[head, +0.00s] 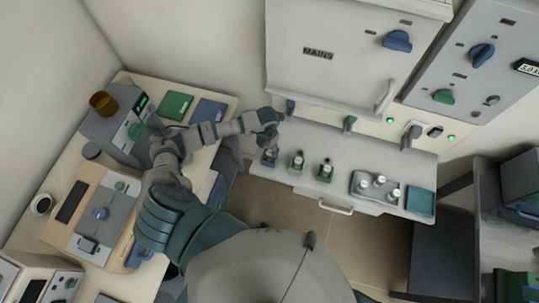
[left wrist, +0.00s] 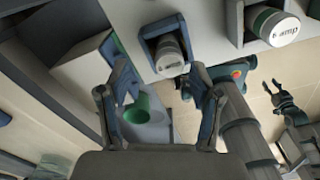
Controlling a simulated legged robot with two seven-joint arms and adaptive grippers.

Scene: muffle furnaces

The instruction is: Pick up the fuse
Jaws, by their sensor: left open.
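Three short cylindrical fuses stand in holders on the white shelf below the MAINS panel: a left one (head: 270,154), a middle one (head: 297,161) and a right one with a green band (head: 325,170). My left gripper (head: 268,132) is open and empty, just above and behind the left fuse. In the left wrist view, a white-capped fuse in a dark holder (left wrist: 169,55) lies just beyond and between the spread fingers (left wrist: 162,80), not gripped. Another fuse with an "amp" label (left wrist: 276,27) sits at the top right.
A grey tray (head: 361,195) with several white-capped fuses and a teal tray (head: 421,202) are on the shelf's right. The MAINS panel (head: 330,60) with its handle rises behind. Knobs and switches line the strip above the shelf. A cluttered bench (head: 60,215) stands left.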

